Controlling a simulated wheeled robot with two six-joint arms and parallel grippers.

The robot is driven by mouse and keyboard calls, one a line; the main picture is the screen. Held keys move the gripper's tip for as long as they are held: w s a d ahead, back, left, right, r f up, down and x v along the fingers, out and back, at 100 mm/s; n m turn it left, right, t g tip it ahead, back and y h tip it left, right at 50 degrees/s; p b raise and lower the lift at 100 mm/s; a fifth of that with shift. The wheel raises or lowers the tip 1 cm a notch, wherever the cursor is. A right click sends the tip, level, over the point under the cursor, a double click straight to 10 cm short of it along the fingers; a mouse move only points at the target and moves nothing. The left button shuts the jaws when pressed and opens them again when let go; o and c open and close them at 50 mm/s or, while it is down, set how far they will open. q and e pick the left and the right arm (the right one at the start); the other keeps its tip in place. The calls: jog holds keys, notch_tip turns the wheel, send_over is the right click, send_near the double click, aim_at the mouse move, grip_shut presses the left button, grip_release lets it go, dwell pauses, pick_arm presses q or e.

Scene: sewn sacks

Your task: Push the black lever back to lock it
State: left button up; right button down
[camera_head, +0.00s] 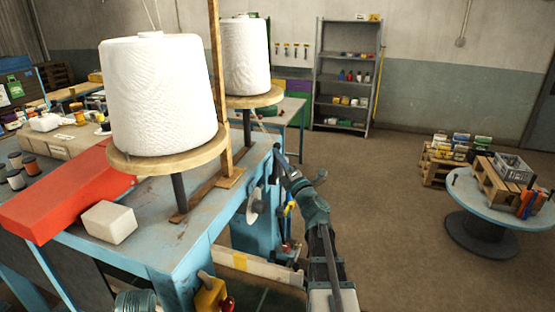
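My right arm reaches up from the bottom middle to the right side of the blue sewing machine table (190,235). My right gripper (277,152) is at the table's far right edge, small and seen from behind. Its fingers are not clear enough to tell open from shut. I cannot pick out the black lever for certain; dark parts by the gripper and the table edge blend together. I cannot tell whether the gripper touches anything. My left gripper is not in view.
Two large white thread cones (160,95) (246,58) stand on round wooden discs beside a wooden post (221,80). A red box (65,200) and a white block (109,222) lie on the left. A cable-drum table (485,205) stands right. The floor between is clear.

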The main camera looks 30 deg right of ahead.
jog(key=w+d, duration=0.7)
jog(key=d, duration=0.1)
jog(key=shift+w+d, duration=0.15)
jog(key=shift+d, duration=0.2)
jog(key=shift+a, duration=0.1)
dwell(0.4)
jog(key=s+a+r+p, duration=0.1)
jog(key=s+r+p, duration=0.1)
jog(key=s, duration=0.4)
jog(key=s+a+r+p, duration=0.2)
jog(key=s, duration=0.4)
